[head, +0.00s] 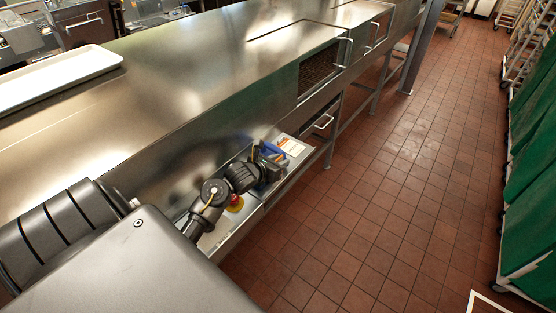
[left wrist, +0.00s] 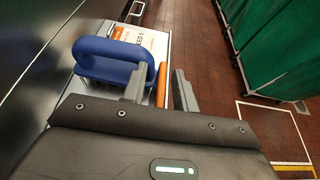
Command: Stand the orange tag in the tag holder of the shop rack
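In the left wrist view, the two fingers of my left gripper (left wrist: 160,92) are apart. A narrow orange strip (left wrist: 161,82) shows between them with a gap on each side; I cannot tell whether it is the orange tag. An orange patch (left wrist: 118,32) also shows on or beside a white printed card (left wrist: 135,42) further ahead. In the head view my left gripper (head: 268,163) is low over the shelf beside the counter, and orange (head: 282,142) shows by the white card (head: 295,148). I cannot make out the tag holder. My right gripper is out of view.
A thick blue looped object (left wrist: 100,58) stands close to the left finger. A red knob on yellow (head: 236,203) sits on the shelf (head: 262,208) near my arm. The steel counter (head: 190,75) rises beside the shelf.

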